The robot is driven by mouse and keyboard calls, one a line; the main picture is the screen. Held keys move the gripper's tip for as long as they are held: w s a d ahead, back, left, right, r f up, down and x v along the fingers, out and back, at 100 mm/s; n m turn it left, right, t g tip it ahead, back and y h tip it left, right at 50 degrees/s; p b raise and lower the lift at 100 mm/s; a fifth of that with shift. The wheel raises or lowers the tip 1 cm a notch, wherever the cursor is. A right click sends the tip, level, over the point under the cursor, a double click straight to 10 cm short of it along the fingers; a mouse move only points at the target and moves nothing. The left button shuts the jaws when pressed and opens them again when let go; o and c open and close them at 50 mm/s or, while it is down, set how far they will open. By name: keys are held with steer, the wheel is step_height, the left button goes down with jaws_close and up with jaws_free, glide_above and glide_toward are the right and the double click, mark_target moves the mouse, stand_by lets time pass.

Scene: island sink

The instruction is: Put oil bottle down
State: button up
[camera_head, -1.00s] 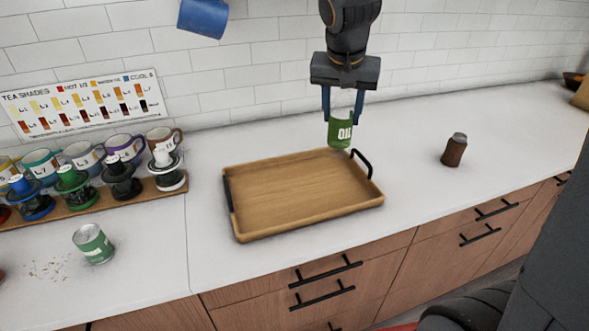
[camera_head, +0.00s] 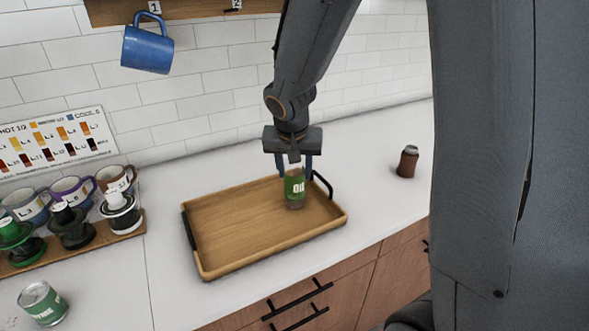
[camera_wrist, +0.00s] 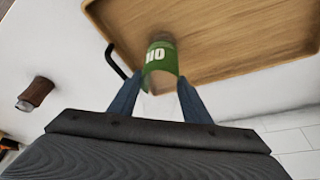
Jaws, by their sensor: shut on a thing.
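The oil bottle (camera_head: 295,187) has a green label with white "OIL" lettering and is upright in the head view. My gripper (camera_head: 294,166) is shut on its upper part from above. The bottle is over the right part of the wooden tray (camera_head: 225,227), near the black handle at that end. I cannot tell whether its base touches the tray. In the wrist view the bottle (camera_wrist: 160,62) sits between my blue fingers (camera_wrist: 157,98), with the tray (camera_wrist: 230,40) behind it.
A brown shaker (camera_head: 407,162) stands on the counter to the right. A green-labelled can (camera_head: 42,303) is at the front left. A blue mug (camera_head: 147,48) hangs above. The tray's left and middle are empty.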

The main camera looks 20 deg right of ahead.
steer(key=shift+f, duration=0.1)
steer(key=o, duration=1.4)
steer(key=shift+r, duration=0.3)
steer(key=b+v, duration=0.2)
steer(key=v, duration=0.9)
steer(key=s+f+n+g, duration=0.1)
steer(key=s+f, duration=0.3)
steer(key=s+d+f+n+y, duration=0.1)
steer(key=s+f+n, duration=0.1)
steer(key=s+f, duration=0.3)
steer(key=s+f+n+g, duration=0.1)
steer(key=s+f, duration=0.3)
steer(key=f, duration=0.1)
steer(key=shift+s+d+f+n+g+y, duration=0.2)
steer(key=shift+s+n+g+y, duration=0.05)
steer(key=shift+n+g+y, duration=0.05)
